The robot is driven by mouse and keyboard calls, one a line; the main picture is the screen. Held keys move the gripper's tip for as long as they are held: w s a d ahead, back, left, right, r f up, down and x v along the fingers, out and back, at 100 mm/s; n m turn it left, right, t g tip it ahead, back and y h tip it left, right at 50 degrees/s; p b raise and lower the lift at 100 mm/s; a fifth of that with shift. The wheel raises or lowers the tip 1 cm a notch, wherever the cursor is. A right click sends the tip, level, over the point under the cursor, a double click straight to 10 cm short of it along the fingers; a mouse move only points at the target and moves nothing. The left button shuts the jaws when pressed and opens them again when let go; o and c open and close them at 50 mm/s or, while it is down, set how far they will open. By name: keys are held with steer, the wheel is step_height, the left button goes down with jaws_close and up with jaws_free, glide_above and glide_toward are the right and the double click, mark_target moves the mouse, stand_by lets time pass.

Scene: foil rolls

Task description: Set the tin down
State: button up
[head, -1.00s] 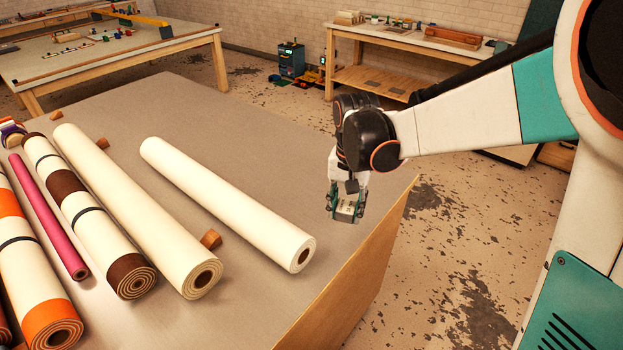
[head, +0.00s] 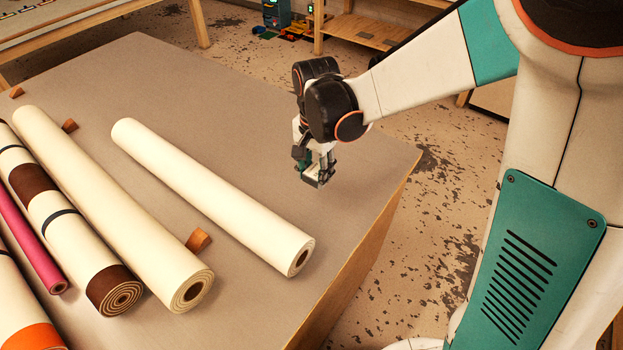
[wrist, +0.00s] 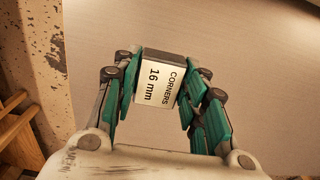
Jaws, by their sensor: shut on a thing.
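The tin (wrist: 158,82) is a small box with a white label reading "CORNERS 16 mm" and a dark edge at its far end. It sits between the green finger pads of my gripper (wrist: 163,92), which is shut on it. In the head view my gripper (head: 318,176) points down over the right part of the grey-brown table (head: 345,215), near its right edge. The tin is small and dark there, mostly covered by the fingers. I cannot tell whether it touches the table top.
A loose cream roll (head: 215,195) lies left of my gripper. More rolls lie further left, including a cream one (head: 110,205), a brown-banded one (head: 75,225) and a pink one (head: 25,240). A wooden wedge (head: 198,241) lies between the cream rolls. Table around the gripper is clear.

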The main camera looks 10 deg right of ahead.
mark_target(315, 201)
steer(key=shift+f+b, duration=0.95)
steer(key=shift+f, duration=3.35)
steer(key=shift+f, duration=0.2)
steer(key=o, duration=1.1)
steer(key=shift+r, duration=0.1)
